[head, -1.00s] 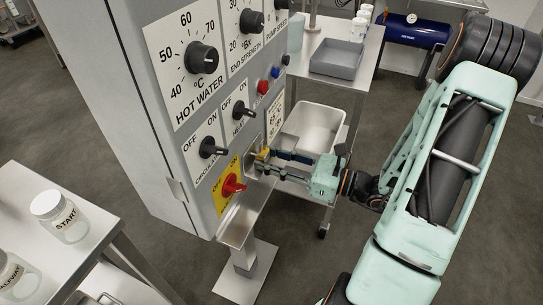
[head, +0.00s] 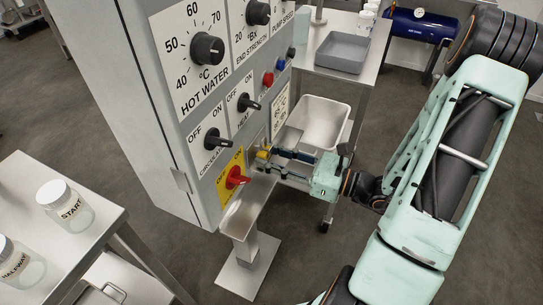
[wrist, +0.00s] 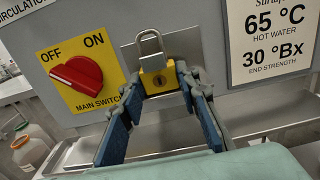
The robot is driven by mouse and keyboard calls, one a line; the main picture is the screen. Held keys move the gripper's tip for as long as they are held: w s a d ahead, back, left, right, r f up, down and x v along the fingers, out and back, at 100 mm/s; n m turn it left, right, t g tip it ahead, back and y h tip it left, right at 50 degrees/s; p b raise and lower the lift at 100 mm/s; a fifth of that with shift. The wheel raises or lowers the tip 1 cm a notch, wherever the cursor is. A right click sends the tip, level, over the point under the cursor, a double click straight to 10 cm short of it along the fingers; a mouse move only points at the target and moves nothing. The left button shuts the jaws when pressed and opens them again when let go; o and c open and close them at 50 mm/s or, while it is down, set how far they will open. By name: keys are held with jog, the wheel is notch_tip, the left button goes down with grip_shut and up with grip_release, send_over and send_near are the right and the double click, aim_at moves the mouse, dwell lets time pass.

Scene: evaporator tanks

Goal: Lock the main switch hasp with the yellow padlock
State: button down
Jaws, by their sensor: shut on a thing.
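The yellow padlock (wrist: 158,78) is upright between the blue fingers of my gripper (wrist: 157,82), its metal shackle (wrist: 150,42) pointing up. In the head view the padlock (head: 264,154) is small, at the fingertips of my gripper (head: 262,160), close to the panel. My gripper is shut on the padlock body. The red main switch knob (wrist: 75,75) is left of the padlock on a yellow OFF/ON plate; it also shows in the head view (head: 236,178). A grey metal plate (wrist: 185,45) lies behind the shackle. I cannot tell whether the shackle passes through a hasp.
A metal ledge (wrist: 270,118) runs below the panel. A white sign (wrist: 272,40) is on the right.

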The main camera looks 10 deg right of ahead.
jog(key=shift+f, duration=0.1)
jog(key=c, duration=1.4)
grip_release()
jog(key=v, duration=0.6)
jog(key=shift+p, duration=0.35)
